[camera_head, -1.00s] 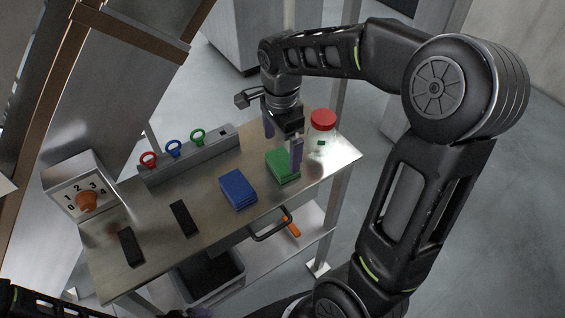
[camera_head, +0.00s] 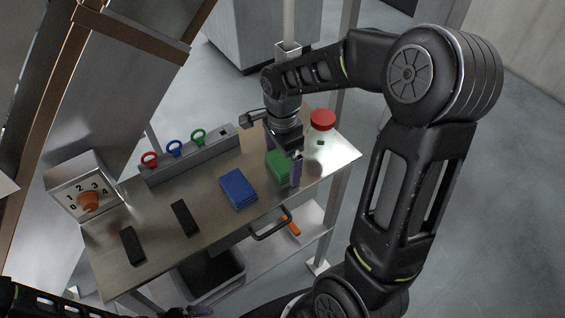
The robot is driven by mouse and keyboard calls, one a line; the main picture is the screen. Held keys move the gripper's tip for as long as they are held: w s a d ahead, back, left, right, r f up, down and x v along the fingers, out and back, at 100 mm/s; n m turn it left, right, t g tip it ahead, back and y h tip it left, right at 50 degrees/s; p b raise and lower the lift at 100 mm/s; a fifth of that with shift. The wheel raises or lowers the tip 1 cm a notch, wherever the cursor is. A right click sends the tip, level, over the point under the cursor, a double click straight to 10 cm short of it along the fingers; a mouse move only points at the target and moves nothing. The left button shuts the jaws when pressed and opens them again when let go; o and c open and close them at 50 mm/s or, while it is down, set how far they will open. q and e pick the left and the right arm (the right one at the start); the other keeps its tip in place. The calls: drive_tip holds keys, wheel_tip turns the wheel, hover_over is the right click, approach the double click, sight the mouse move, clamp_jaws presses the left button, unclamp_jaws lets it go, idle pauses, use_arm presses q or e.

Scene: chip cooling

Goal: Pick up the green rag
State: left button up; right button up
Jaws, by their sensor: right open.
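The green rag (camera_head: 276,168) lies folded in a stack on the metal table, to the right of the folded blue rag (camera_head: 238,188). My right gripper (camera_head: 283,160) is open and low over the green rag. One purple finger stands at the rag's near right side; the other finger is mostly hidden behind the rag and the gripper body. I cannot tell whether the fingers touch the rag. My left gripper (camera_head: 200,311) shows only as a purple tip at the bottom edge, so its jaws are unclear.
A grey rack (camera_head: 190,158) with red, blue and green rings runs along the back. A dial box (camera_head: 82,187) is at the left. Two black blocks (camera_head: 184,218) lie on the table.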

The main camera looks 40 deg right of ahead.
drive_tip(key=shift+c, duration=0.4)
drive_tip(key=c, duration=1.2)
